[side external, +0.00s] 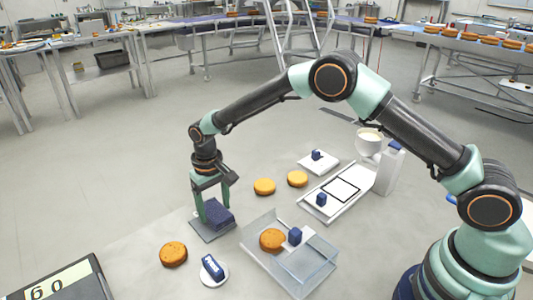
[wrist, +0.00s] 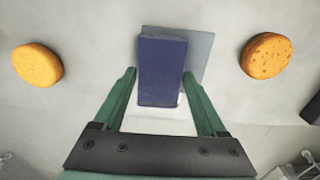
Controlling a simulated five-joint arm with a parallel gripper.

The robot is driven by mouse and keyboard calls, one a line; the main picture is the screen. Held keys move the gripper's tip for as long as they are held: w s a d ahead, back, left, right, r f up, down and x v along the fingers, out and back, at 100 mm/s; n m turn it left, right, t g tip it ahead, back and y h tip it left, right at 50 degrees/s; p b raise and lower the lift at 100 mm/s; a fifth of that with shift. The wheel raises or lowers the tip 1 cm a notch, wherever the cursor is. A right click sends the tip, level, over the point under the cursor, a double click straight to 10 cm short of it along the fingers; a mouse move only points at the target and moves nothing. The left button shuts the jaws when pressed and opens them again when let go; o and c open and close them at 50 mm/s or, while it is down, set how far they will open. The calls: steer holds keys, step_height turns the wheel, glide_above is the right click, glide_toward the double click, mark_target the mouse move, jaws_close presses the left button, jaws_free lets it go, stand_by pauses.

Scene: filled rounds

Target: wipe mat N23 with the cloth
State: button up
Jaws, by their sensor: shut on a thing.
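The dark blue cloth (side external: 219,213) is a folded, block-like pad on a small grey mat (side external: 208,236). My gripper (side external: 213,205) reaches down over the mat, its green fingers shut on the cloth. In the wrist view the cloth (wrist: 162,72) lies between the fingertips, with the grey mat (wrist: 202,52) showing along its right side. The cloth looks down on the mat or just over it; I cannot tell which. It hides much of the mat. No N23 marking can be read.
Orange rounds (side external: 173,254) lie around the mat. A clear tray (side external: 285,265) holds a round and a blue block. A white dish (side external: 214,273) bears a blue item. A display (side external: 55,285) is front left.

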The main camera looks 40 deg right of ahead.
mark_target(209, 229)
steer(key=shift+w+f, duration=0.1)
stand_by(0.3)
steer(key=shift+a, duration=1.8)
steer(key=shift+s, duration=1.3)
steer(key=shift+f, duration=0.1)
steer(key=shift+d, duration=1.9)
